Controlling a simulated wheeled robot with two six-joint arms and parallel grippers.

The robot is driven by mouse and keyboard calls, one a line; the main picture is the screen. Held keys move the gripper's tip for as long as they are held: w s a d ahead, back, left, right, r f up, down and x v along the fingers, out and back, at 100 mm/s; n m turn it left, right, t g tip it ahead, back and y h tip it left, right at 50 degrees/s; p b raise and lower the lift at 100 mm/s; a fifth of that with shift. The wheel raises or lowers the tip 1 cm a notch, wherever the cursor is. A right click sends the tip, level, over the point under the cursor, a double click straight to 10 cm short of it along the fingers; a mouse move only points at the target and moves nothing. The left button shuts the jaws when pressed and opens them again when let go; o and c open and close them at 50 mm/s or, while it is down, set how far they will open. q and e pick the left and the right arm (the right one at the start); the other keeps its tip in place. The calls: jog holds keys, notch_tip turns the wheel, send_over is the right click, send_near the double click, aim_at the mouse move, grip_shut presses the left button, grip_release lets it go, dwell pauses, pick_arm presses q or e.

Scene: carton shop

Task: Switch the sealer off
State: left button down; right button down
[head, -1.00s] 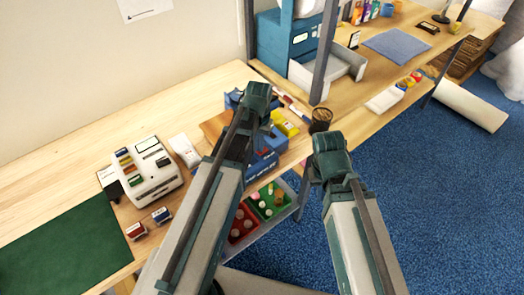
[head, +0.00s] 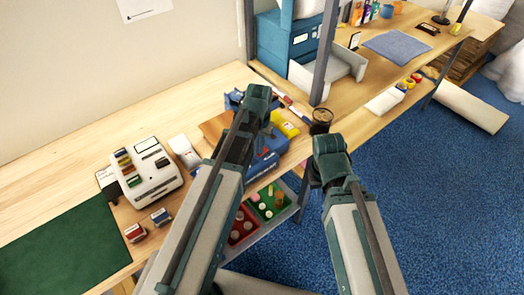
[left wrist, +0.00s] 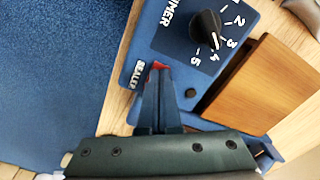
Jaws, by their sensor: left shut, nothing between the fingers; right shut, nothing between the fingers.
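The blue sealer (head: 265,168) stands on the wooden bench in the head view, partly hidden behind my left arm. In the left wrist view its panel (left wrist: 148,42) shows the word TIMER, a black dial (left wrist: 206,25) with numbers, and part of a label by the switch. A small red switch (left wrist: 159,65) shows right at the tips of my left gripper (left wrist: 159,72). The fingers are shut and empty, and cover part of the switch. Whether they touch it, and which way it is set, I cannot tell. My right gripper's fingers are hidden in the head view.
A white machine (head: 150,172) and two small stamps (head: 160,216) stand left on the bench, near a green mat (head: 65,250). A dark round cup (head: 322,117) is right of the sealer. Coloured bins (head: 268,205) hang below.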

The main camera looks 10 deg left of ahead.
pick_arm(q)
notch_tip(320, 180, up, 7)
jog(key=p, duration=0.6)
jog(key=shift+f, duration=0.1)
jog(key=shift+s+d+f, duration=0.15)
jog(key=shift+s+d, duration=0.05)
jog(key=s+d+f+m+y+b, duration=0.1)
jog(key=s+d+f+b, duration=0.3)
jog(key=s+d, duration=0.6)
jog(key=s+m, duration=0.1)
jog(key=s, duration=0.3)
jog(key=shift+f, duration=0.2)
dwell(1.0)
